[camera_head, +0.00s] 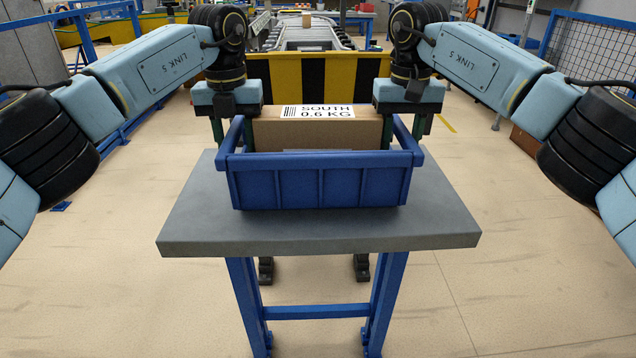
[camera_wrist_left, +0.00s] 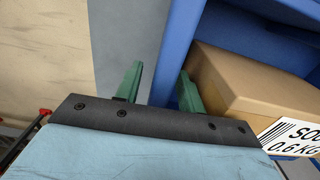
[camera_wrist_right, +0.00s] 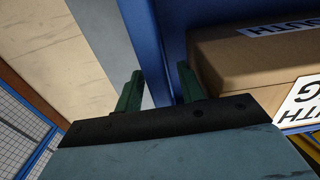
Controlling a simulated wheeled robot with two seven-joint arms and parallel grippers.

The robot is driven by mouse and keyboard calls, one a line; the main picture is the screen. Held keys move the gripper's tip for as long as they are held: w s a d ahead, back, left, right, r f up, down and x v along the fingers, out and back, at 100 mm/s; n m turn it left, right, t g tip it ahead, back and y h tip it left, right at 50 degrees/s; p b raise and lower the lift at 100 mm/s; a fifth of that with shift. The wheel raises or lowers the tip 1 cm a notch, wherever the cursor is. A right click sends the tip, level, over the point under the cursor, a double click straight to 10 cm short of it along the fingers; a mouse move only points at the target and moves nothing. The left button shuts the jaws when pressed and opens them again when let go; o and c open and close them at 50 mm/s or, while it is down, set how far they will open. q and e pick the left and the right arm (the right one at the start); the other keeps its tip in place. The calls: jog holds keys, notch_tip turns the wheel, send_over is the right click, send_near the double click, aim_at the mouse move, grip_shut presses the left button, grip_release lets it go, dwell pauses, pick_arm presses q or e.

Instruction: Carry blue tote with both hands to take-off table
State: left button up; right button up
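The blue tote (camera_head: 318,185) sits level on a grey-topped table (camera_head: 200,225) with blue legs. A brown carton labelled "SOUTH 0.6 KG" (camera_head: 270,133) lies inside it. My left gripper (camera_head: 233,132) is at the tote's left side wall and my right gripper (camera_head: 402,132) at its right. In the left wrist view the green fingers straddle the tote wall (camera_wrist_left: 186,45), one outside and one inside beside the carton. The right wrist view shows the same at the other wall (camera_wrist_right: 168,30). Both finger pairs look spread, with a gap outside the wall.
A yellow-and-black striped barrier (camera_head: 315,82) stands behind the table, with a conveyor (camera_head: 305,35) beyond. Blue railings (camera_head: 105,30) are at the left and a blue mesh fence (camera_head: 600,50) at the right. The floor on both sides of the table is clear.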

pick_arm(q)
jog(key=shift+r, duration=0.1)
notch_tip(320, 180, up, 7)
jog(key=shift+r, duration=0.1)
pick_arm(e)
jog(key=shift+r, duration=0.1)
notch_tip(320, 180, up, 7)
jog(key=shift+r, duration=0.2)
dwell(0.3)
jog(key=shift+s, duration=0.1)
